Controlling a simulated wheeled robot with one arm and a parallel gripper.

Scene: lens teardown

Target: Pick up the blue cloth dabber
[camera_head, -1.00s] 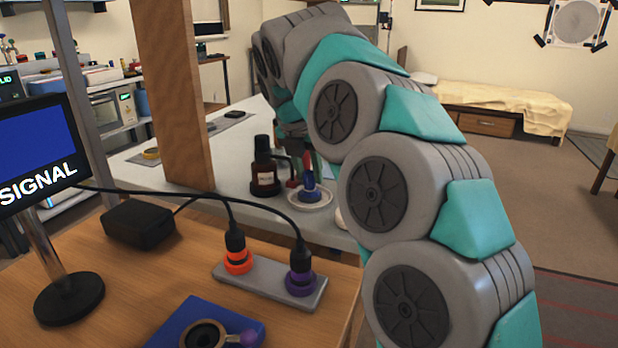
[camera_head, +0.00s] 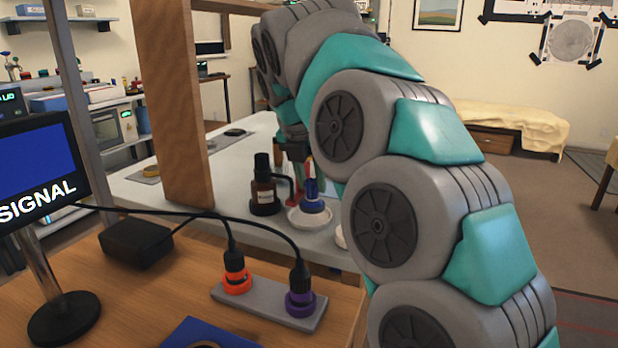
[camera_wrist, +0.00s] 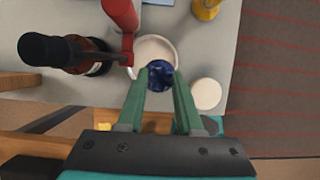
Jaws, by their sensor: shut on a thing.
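The blue cloth dabber (camera_head: 314,204) shows at the white dish (camera_head: 298,219) on the grey-white bench. In the wrist view, the dark blue round top of the dabber (camera_wrist: 160,75) sits between the green fingertips of my gripper (camera_wrist: 160,82), which is shut on it. The white dish (camera_wrist: 158,48) shows behind and below it. Whether the dabber touches the dish or hangs just above it, I cannot tell. In the head view my arm hides most of my gripper.
A dark bottle (camera_head: 264,192) stands close left of the dish; it also shows in the wrist view (camera_wrist: 85,57). A red tool (camera_wrist: 122,15) is beside the dish. A white round piece (camera_wrist: 206,94) lies to the right. A wooden post (camera_head: 181,110) stands left.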

